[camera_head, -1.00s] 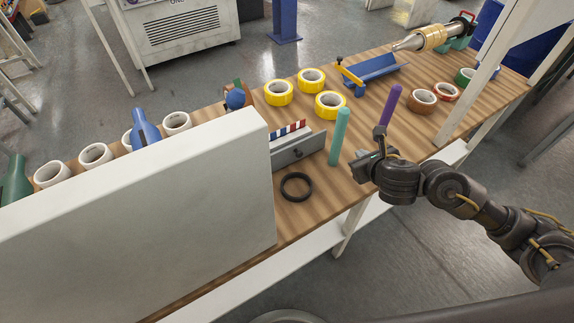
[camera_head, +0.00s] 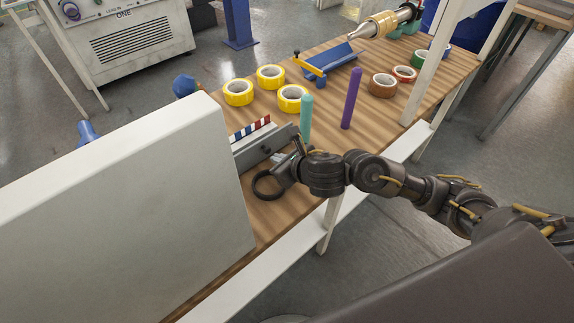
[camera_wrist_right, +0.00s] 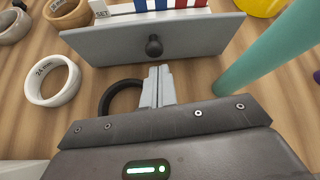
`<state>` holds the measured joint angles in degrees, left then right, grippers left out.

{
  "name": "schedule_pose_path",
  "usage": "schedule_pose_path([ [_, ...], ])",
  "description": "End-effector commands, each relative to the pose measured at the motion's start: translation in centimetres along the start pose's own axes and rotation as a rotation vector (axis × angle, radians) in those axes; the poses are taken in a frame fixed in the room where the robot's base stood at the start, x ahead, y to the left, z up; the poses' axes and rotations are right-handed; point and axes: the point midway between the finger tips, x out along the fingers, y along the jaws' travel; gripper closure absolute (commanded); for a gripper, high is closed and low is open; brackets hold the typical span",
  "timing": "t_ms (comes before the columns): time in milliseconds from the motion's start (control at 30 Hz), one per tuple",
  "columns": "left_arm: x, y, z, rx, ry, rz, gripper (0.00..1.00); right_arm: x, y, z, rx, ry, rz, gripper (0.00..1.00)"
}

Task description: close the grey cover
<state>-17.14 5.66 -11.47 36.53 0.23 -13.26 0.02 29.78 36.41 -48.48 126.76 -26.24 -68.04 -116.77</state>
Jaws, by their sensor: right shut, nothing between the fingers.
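The grey cover (camera_wrist_right: 157,40) is a flat grey plate with a black knob at its middle, across the top of the right wrist view. Red, white and blue strips show behind its upper edge. In the head view the cover (camera_head: 252,153) is partly hidden by the white panel and my arm. My right gripper (camera_wrist_right: 158,70) is shut and empty, its fingertips just short of the cover, below the knob. In the head view the right gripper (camera_head: 281,166) is in front of the cover, beside a black ring (camera_head: 262,190). My left gripper is out of view.
A teal rod (camera_head: 306,117) stands close right of the gripper, with a purple rod (camera_head: 351,99) beyond. A large white panel (camera_head: 120,200) blocks the left side. Several yellow tape rolls (camera_head: 239,92) lie behind the cover. The wooden table (camera_head: 285,207) has bare room at its front edge.

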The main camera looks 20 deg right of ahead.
Motion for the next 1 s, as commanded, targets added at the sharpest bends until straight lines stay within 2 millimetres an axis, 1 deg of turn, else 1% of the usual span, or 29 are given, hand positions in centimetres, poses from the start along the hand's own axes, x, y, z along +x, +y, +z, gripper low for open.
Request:
schedule_pose_path([
  [33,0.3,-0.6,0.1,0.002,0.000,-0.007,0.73,0.8,0.0,-0.1,0.001,0.001,0.000,1.00],
  [100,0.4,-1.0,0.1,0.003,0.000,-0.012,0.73,1.4,0.0,-0.1,0.001,0.001,-0.001,1.00],
  [200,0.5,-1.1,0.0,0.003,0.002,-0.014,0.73,2.0,0.0,0.0,0.000,0.000,0.000,1.00],
  [633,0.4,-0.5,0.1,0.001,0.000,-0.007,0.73,2.2,-0.1,0.1,-0.001,0.001,-0.001,1.00],
  [767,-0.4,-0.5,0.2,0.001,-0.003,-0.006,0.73,2.0,-0.1,0.5,-0.002,0.010,0.001,1.00],
  [867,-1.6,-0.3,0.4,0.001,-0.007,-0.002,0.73,1.9,-0.1,1.1,-0.004,0.030,0.005,1.00],
  [1000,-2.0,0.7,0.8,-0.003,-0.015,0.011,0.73,2.0,0.0,1.0,-0.005,0.050,0.010,1.00],
])
